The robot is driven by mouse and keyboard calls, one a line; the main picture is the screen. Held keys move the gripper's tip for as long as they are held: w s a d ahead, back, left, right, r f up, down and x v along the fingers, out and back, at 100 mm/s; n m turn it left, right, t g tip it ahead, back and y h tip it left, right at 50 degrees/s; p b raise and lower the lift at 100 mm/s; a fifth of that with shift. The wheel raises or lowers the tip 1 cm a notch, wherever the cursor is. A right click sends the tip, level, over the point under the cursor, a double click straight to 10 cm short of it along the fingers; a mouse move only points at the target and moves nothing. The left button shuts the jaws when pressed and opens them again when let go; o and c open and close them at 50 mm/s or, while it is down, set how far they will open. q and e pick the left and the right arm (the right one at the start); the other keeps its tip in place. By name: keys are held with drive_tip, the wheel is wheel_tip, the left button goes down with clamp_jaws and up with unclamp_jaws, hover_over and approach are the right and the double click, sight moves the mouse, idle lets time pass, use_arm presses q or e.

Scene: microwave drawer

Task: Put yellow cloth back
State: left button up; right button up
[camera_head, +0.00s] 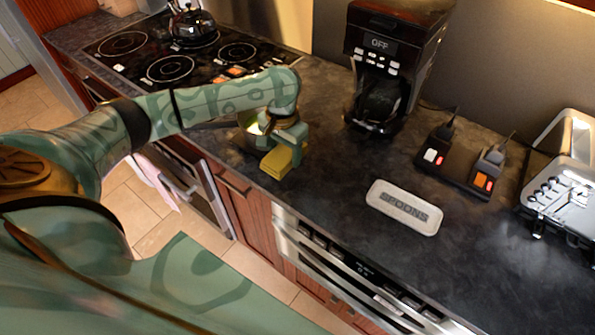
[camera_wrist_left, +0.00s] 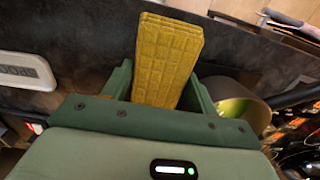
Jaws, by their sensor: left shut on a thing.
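The yellow cloth (camera_head: 276,163), a folded block with a waffle pattern, is held at the counter's front edge, left of the middle in the head view. My left gripper (camera_head: 284,149) is shut on it. In the left wrist view the cloth (camera_wrist_left: 168,60) stands out between the two green fingers (camera_wrist_left: 162,92). I cannot tell whether the cloth touches the counter. My right gripper is not in view.
A pot (camera_head: 250,130) stands close behind my left gripper, partly hidden. The stove (camera_head: 170,68) with a kettle (camera_head: 192,24) is at the back left. The spoon rest (camera_head: 404,207), coffee maker (camera_head: 385,75) and power strip (camera_head: 455,165) are to the right. The dark counter (camera_head: 325,165) between is clear.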

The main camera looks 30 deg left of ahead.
sight(296, 178)
use_arm(q)
drive_tip(key=d+f, duration=0.1)
drive_tip(key=w+d+f+b, duration=0.1)
drive_tip(key=f, duration=0.1)
drive_tip(key=shift+d+f, duration=0.25)
drive_tip(key=shift+d, duration=0.05)
wheel_tip(296, 178, down, 4)
drive_tip(key=shift+w+d+r+b, duration=0.1)
drive_tip(key=shift+d+r+b, duration=0.1)
drive_tip(key=shift+b, duration=0.9)
drive_tip(key=shift+a+r, duration=0.1)
drive_tip(key=shift+r, duration=0.05)
drive_tip(key=o, duration=0.9)
drive_tip(key=shift+o, duration=0.2)
wheel_tip(296, 178, up, 12)
drive_tip(key=p, duration=0.5)
drive_tip(key=shift+p, duration=0.35)
